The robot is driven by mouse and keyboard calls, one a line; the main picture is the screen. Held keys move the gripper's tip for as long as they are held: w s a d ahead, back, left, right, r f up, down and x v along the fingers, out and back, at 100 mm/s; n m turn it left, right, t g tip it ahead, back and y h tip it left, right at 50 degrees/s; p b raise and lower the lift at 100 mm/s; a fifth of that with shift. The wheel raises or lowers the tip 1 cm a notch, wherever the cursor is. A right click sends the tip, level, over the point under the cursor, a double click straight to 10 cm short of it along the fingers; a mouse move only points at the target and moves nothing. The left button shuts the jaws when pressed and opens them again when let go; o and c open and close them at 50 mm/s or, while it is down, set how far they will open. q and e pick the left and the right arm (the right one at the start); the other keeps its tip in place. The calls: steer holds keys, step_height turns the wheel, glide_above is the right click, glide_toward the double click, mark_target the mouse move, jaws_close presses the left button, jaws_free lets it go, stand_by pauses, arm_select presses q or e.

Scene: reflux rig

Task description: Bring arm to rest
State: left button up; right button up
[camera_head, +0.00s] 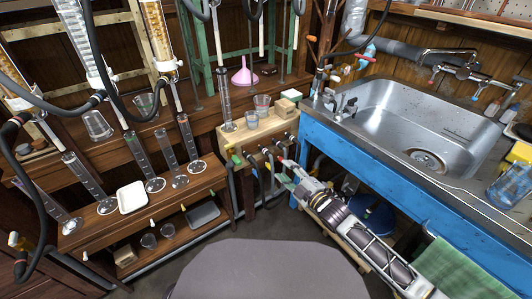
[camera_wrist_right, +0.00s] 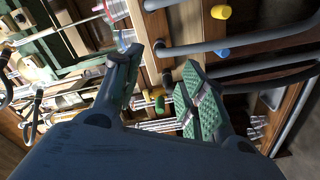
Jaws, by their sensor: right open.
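My right arm (camera_head: 350,225) reaches up and left from the lower right of the head view, along the front of the blue sink bench. Its gripper (camera_head: 286,172) is near the front of the wooden box with taps and hoses. In the right wrist view the two green-padded fingers (camera_wrist_right: 160,95) are spread apart, with nothing held between them. Hoses and coloured taps show beyond the fingers. I cannot tell whether the fingertips touch any hose. My left gripper is not in view.
The blue bench (camera_head: 375,165) with the steel sink (camera_head: 400,117) stands close to the right arm. The wooden tap box (camera_head: 262,132) and its hoses lie ahead. Several glass cylinders stand on the wooden shelf (camera_head: 100,228) at left. A green cloth (camera_head: 455,272) hangs at lower right.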

stand_by(0.3)
